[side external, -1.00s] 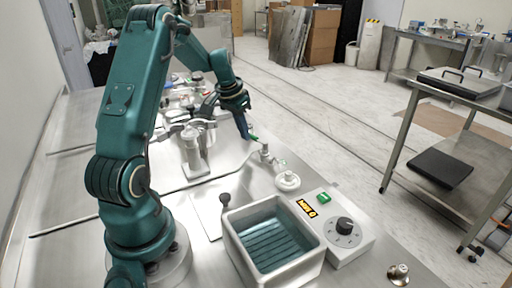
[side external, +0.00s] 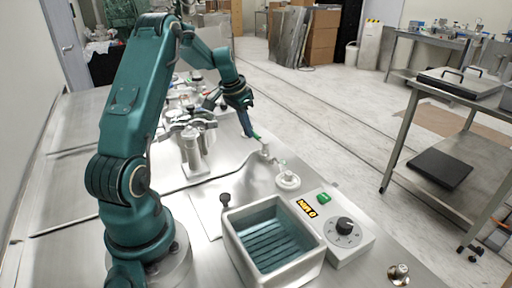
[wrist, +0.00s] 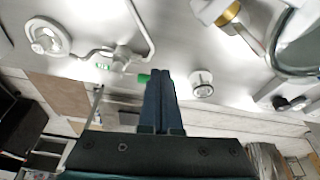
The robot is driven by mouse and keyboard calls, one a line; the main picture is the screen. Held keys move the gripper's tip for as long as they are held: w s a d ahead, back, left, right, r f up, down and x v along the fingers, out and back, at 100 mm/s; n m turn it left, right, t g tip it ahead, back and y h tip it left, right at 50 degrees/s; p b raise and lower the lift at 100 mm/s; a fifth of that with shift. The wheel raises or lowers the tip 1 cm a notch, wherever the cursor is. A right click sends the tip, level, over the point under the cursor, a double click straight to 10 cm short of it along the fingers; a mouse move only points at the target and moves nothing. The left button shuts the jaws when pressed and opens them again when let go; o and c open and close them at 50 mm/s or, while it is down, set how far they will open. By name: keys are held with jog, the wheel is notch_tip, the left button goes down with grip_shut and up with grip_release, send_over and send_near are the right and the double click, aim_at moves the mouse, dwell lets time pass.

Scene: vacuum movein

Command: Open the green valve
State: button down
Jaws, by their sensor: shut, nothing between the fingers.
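The green valve handle (side external: 257,138) is a small green lever by a pale metal valve body (side external: 265,151) on a thin pipe. In the wrist view the green handle (wrist: 143,78) shows just left of my fingertips, and the valve body (wrist: 122,58) lies further left. My gripper (side external: 251,136) points down beside the handle, its fingers closed together and empty. In the wrist view the two dark fingers (wrist: 160,73) are pressed side by side. They partly hide the handle's right end, and I cannot tell whether they touch it.
A round white fitting (side external: 288,180) stands on the pipe nearer the camera. A water bath (side external: 232,232) and a dial box (side external: 357,241) stand in front. A clamped metal vessel (side external: 194,152) is left of my gripper.

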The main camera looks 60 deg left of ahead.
jog(key=shift+s+d, duration=0.1)
jog(key=shift+s+d, duration=0.45)
jog(key=shift+s, duration=0.1)
